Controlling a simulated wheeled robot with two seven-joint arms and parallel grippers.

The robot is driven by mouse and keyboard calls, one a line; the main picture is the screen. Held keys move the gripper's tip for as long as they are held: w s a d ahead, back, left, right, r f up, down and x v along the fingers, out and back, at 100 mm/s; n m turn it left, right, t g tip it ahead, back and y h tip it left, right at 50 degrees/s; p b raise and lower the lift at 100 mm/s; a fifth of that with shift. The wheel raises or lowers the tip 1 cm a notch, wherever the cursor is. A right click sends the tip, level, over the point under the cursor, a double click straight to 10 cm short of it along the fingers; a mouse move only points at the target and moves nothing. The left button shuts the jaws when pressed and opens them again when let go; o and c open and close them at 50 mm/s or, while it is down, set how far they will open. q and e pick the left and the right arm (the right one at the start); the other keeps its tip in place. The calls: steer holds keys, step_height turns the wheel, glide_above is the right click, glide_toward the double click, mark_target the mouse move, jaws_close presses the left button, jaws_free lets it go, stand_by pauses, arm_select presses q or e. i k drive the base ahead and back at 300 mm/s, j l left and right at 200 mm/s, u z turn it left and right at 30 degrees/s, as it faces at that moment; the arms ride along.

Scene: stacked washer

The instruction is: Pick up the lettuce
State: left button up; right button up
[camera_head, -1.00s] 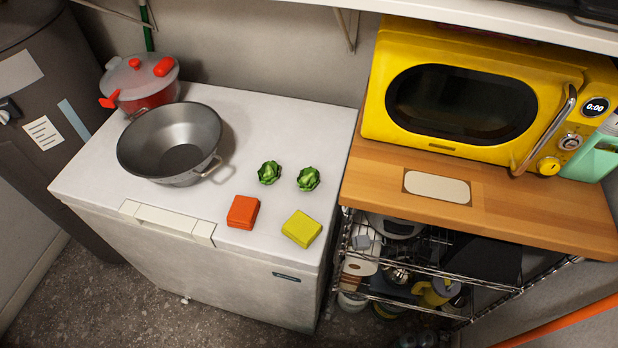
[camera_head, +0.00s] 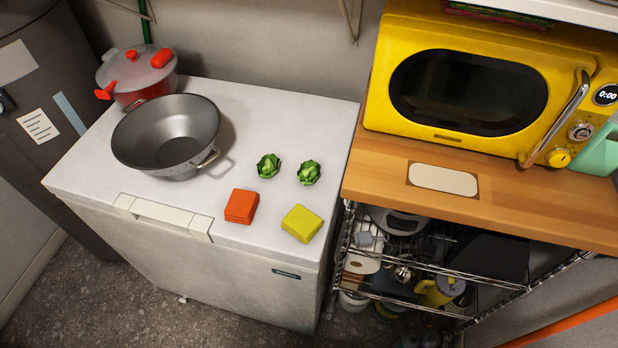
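Two small green leafy heads that look like lettuce sit side by side on the white chest freezer (camera_head: 100,165). The left lettuce (camera_head: 268,165) is just right of the grey metal bowl (camera_head: 166,137). The right lettuce (camera_head: 309,172) is nearer the freezer's right edge. Both stand clear of other things. Neither of my grippers shows in the head view.
An orange block (camera_head: 241,206) and a yellow block (camera_head: 301,223) lie in front of the lettuces. A red pot (camera_head: 138,76) stands behind the bowl. A yellow microwave (camera_head: 468,95) sits on the wooden counter (camera_head: 380,180) at the right, above a wire rack (camera_head: 400,265).

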mark_target(309, 172)
steer(key=k+j, duration=0.25)
steer(key=k, duration=0.15)
steer(key=k+j, duration=0.2)
steer(key=k, duration=0.15)
steer(key=k+j, duration=0.25)
steer(key=k, duration=0.15)
steer(key=z, duration=1.55)
